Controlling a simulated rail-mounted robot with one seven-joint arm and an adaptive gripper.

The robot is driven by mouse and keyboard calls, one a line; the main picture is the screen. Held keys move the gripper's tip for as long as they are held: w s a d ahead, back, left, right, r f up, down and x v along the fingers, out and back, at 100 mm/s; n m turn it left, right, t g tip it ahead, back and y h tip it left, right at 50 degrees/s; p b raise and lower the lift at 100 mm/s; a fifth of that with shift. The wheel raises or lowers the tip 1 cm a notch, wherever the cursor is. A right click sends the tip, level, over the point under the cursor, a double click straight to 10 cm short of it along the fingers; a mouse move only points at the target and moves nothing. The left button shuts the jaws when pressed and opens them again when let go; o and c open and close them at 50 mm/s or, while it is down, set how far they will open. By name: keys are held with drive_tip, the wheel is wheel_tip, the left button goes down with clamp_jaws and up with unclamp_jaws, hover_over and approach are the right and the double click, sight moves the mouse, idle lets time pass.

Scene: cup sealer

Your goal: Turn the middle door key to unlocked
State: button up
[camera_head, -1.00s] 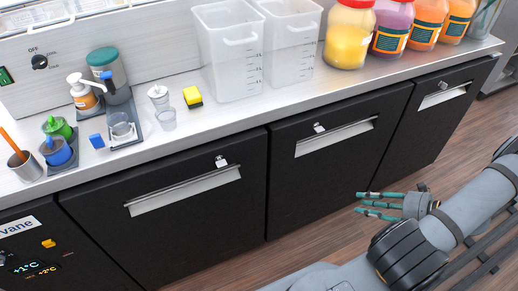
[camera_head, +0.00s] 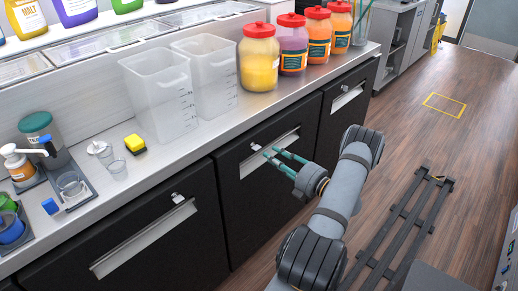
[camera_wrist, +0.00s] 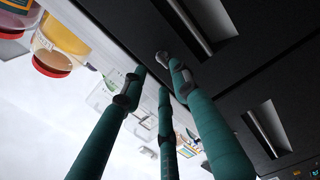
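The middle door (camera_head: 235,220) is black with a long pale recessed handle (camera_head: 283,143). Its small silver key (camera_head: 255,146) sits in a lock above the handle's left end. My gripper (camera_head: 271,154) has three teal fingers pointing at this door, in front of the handle and just right of the key. In the wrist view, which is roughly upside down, the key (camera_wrist: 163,58) shows just beyond and between the spread fingertips (camera_wrist: 156,76). The fingers look open, with nothing between them. I cannot tell contact with the key or its exact turn.
The left door has its own key (camera_head: 177,197) and handle (camera_head: 145,240); the right door handle (camera_head: 346,98) is farther along. The steel counter above holds clear bins (camera_head: 160,95), jars (camera_head: 260,58) and a yellow sponge (camera_head: 135,143).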

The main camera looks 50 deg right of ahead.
sight(254, 145)
drive_tip(key=w, duration=0.6)
drive_tip(key=shift+w+d+p, duration=0.25)
drive_tip(key=shift+w+p, duration=0.1)
drive_tip(key=shift+w, duration=0.05)
drive_tip(key=shift+c, duration=1.1)
clamp_jaws()
